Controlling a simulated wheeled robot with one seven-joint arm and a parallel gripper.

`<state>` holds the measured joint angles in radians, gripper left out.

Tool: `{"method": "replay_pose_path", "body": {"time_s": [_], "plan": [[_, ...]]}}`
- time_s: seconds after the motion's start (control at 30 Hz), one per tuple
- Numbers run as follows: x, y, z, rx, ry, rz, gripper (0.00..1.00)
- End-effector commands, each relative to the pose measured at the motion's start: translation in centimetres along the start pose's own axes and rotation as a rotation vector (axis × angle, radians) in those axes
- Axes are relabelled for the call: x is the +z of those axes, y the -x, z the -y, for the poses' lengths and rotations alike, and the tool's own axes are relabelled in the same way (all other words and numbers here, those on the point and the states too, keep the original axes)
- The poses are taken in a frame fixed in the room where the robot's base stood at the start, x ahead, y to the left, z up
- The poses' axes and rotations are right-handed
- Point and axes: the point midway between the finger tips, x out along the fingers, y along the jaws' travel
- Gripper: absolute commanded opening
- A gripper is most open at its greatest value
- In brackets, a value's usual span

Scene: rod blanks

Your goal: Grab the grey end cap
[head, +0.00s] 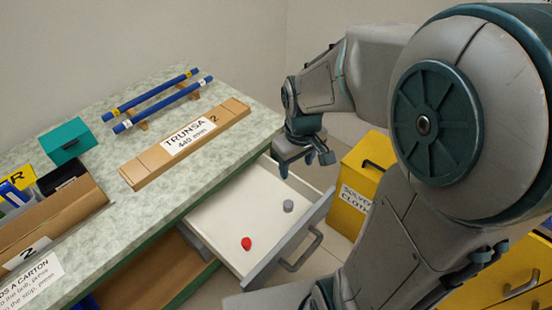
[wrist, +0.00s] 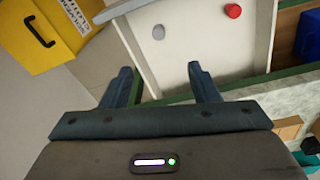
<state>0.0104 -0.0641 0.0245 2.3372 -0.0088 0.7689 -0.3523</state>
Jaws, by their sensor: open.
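The grey end cap (head: 288,206) lies in the open white drawer (head: 222,222), near its right front corner. It also shows in the wrist view (wrist: 158,32), at the top, ahead of the fingertips and apart from them. My gripper (head: 307,160) is open and empty, above the back right part of the drawer. In the wrist view its two fingers (wrist: 162,75) stand wide apart with nothing between them. A red end cap (head: 246,243) lies in the same drawer, left of the grey one.
The bench top (head: 225,150) beside the drawer carries a long carton (head: 150,172) marked TRUNSA and blue rods (head: 150,95) on wooden supports. A yellow solvent cloths bin (head: 352,198) stands right of the drawer. The drawer floor around the caps is clear.

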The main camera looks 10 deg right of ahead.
Motion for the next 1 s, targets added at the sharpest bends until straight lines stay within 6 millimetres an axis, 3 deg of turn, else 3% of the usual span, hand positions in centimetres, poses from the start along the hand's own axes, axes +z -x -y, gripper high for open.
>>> {"method": "replay_pose_path", "body": {"time_s": [0.03, 0.23, 0.57, 0.8, 1.0], "plan": [[-0.7, -2.6, -0.2, -0.011, 0.043, 0.024, 0.55], [-2.7, -8.1, -1.1, -0.038, 0.185, 0.067, 0.55], [-3.4, -12.3, -1.5, -0.056, 0.258, 0.088, 0.55], [-2.8, -17.1, -1.3, -0.056, 0.256, 0.089, 0.55], [-2.7, -19.1, -1.2, -0.054, 0.256, 0.086, 0.55]]}}
